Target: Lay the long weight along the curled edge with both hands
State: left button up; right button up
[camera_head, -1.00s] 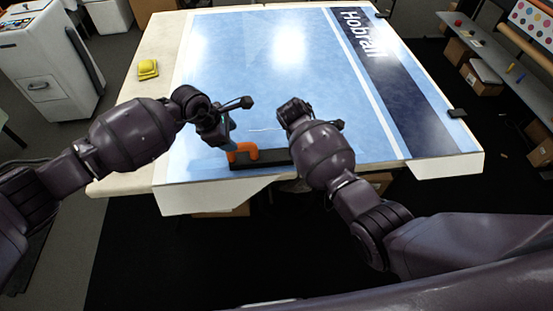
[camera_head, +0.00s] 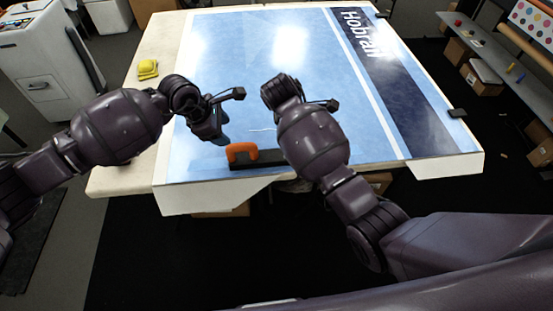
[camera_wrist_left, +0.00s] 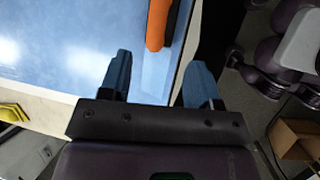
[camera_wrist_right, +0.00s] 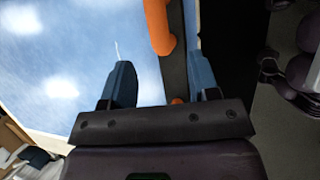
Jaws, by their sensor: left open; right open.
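The long weight (camera_head: 270,162) is a dark bar with orange handles, lying along the near edge of the blue printed film (camera_head: 240,60). One orange handle (camera_head: 242,153) shows in the head view; my right arm covers the bar's right end. My left gripper (camera_head: 215,133) is open and empty, above the film just left of the handle. In the left wrist view, an orange handle (camera_wrist_left: 158,25) lies beyond the open fingers. My right gripper (camera_wrist_right: 160,72) is open; a handle (camera_wrist_right: 158,25) and the dark bar lie beyond and below its fingers. I cannot make out a curl in the edge.
The film covers most of a pale table (camera_head: 125,175). A yellow object (camera_head: 148,69) sits on its left strip. A small black block (camera_head: 457,113) is at the film's right edge. A grey-white machine (camera_head: 40,65) stands at the left, and shelves with boxes at the right.

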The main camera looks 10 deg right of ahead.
jog(key=shift+v, duration=1.25)
